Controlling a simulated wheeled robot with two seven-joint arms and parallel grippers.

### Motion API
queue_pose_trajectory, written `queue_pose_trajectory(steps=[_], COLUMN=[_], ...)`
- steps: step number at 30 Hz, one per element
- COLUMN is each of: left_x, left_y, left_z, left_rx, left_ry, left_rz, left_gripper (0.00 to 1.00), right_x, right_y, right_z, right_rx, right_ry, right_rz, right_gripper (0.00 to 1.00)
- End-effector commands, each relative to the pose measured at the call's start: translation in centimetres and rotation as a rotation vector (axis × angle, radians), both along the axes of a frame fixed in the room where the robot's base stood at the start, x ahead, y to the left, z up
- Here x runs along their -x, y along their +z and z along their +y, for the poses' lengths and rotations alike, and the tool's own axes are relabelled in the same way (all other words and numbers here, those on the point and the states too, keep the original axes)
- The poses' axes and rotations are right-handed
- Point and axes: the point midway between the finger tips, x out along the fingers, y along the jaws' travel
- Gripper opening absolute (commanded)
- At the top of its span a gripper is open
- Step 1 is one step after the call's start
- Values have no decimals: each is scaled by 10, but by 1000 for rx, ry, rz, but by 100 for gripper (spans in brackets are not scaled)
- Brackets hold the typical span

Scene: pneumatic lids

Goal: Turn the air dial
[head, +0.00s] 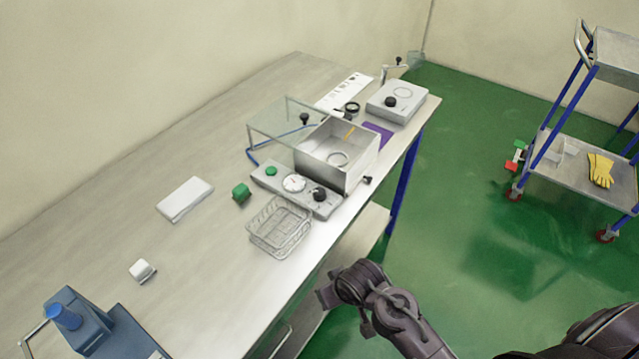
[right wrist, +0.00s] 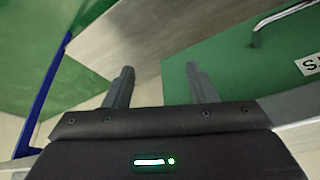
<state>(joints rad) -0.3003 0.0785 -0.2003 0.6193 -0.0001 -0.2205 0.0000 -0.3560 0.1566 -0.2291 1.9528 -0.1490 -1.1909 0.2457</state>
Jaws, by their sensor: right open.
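A grey control panel (head: 270,182) stands on the bench in front of an open metal box. It carries a green button (head: 271,171), a round white gauge (head: 294,183) and a black dial (head: 319,194) at its right end. I take this black dial to be the air dial. My right gripper (head: 328,292) is beyond the bench's front edge, below and apart from the dial in the head view. In the right wrist view (right wrist: 158,72) its two fingers are spread with nothing between them; the dial does not show there. My left gripper is not in view.
A wire basket (head: 279,228) stands just in front of the panel. The metal box (head: 352,170) has a raised clear lid (head: 285,122). A second box (head: 411,98) with a black knob stands farther back. A trolley (head: 570,171) stands right.

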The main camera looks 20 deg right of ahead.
Motion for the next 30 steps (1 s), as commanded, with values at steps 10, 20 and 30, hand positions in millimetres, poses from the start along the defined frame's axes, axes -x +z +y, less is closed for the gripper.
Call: queue_pose_trajectory(steps=[10,20,30], left_x=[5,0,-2], left_y=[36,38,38], left_z=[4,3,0], left_rx=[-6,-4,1], left_ry=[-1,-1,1], left_rz=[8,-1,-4], left_gripper=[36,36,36], right_x=[-17,-60,-115], right_y=[158,191,180], right_z=[26,83,119], right_rx=[-17,-90,-140], right_ry=[10,49,75], right_rz=[-134,-253,-243], right_gripper=[51,51,51])
